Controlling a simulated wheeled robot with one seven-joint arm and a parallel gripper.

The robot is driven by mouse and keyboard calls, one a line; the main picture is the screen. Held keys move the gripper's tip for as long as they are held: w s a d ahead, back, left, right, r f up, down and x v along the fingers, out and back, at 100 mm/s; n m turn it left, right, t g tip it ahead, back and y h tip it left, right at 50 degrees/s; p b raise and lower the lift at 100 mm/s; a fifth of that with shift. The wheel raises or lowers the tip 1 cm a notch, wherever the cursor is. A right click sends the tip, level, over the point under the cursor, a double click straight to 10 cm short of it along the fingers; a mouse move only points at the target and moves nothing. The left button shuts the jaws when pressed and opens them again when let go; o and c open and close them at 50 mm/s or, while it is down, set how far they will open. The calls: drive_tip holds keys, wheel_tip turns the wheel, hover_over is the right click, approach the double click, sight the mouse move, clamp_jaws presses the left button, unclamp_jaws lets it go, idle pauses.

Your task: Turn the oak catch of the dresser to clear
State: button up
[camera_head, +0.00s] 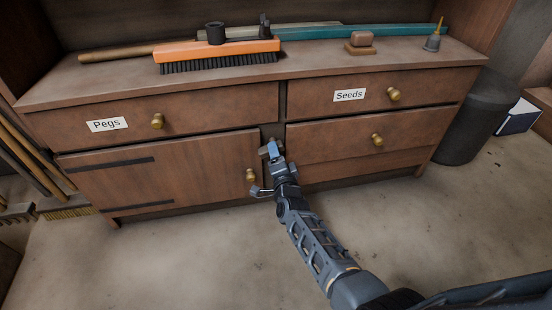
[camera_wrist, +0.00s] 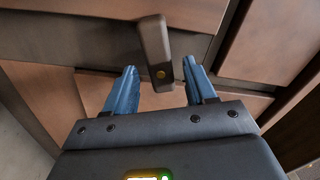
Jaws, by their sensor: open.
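The oak catch (camera_wrist: 153,40) is a short dark brown bar with a brass screw near its lower end. In the wrist view it stands nearly upright, tilted slightly, and crosses a darker strip between wood panels. My gripper (camera_wrist: 159,66) is open, with one blue finger on each side of the catch's lower part. No clear contact with either finger shows. In the head view my gripper (camera_head: 271,149) is at the dresser (camera_head: 60,93) front, by the upper right corner of the low door (camera_head: 185,168). It largely hides the catch there.
A brass door knob (camera_head: 250,175) is just below left of my gripper. Drawers labelled Pegs (camera_head: 107,124) and Seeds (camera_head: 349,95) are above, with brass knobs. An orange brush (camera_head: 215,50) lies on top. A dark bin (camera_head: 473,115) stands right. The floor in front is clear.

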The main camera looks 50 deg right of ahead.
drive_tip(key=shift+w+d, duration=0.45)
drive_tip(key=shift+w, duration=0.1)
clamp_jaws()
